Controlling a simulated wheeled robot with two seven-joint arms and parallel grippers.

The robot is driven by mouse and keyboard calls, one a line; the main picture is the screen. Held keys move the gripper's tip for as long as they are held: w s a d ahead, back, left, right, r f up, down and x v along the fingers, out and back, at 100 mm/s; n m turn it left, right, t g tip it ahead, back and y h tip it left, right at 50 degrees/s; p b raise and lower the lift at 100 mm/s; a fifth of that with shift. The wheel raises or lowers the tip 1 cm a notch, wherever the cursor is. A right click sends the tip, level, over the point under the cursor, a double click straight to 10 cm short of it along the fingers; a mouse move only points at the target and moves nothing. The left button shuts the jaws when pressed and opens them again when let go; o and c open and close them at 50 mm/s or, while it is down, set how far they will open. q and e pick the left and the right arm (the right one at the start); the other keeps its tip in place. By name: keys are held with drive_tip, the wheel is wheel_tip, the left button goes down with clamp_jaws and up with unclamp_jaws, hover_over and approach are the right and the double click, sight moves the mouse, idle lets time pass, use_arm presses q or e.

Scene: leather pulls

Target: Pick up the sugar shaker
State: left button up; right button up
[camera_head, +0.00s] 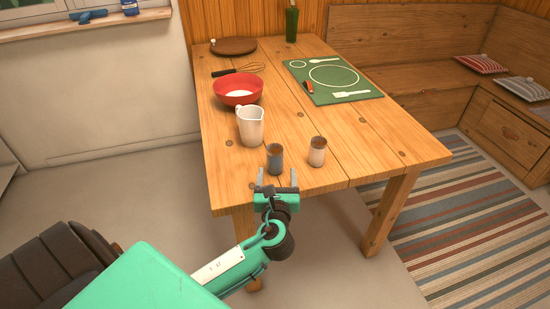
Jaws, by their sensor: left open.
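Two small cup-like containers stand upright near the front edge of the wooden table (229,172). One is blue-grey with a brown top (274,160), and the other is whitish with a brown top (317,154), to its right. I cannot tell for sure which one is the sugar shaker. My left gripper (277,176) is open and empty at the table's front edge. Its fingers point toward the blue-grey container, just in front of it, one finger to each side. I cannot tell whether they touch it. My right gripper is out of view.
A white pitcher (251,128) stands close behind the blue-grey container. A red bowl (238,91), a whisk (243,69), a round board (233,46), a green mat (349,95) and a green bottle (291,24) are farther back. The right front of the table is clear.

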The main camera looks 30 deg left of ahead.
sight(277, 165)
use_arm(q)
drive_tip(key=x, duration=0.3)
drive_tip(key=shift+f, duration=0.1)
drive_tip(key=shift+a+x, duration=0.25)
drive_tip(key=shift+x, duration=2.8)
drive_tip(key=shift+s, duration=0.2)
drive_tip(key=c, duration=1.1)
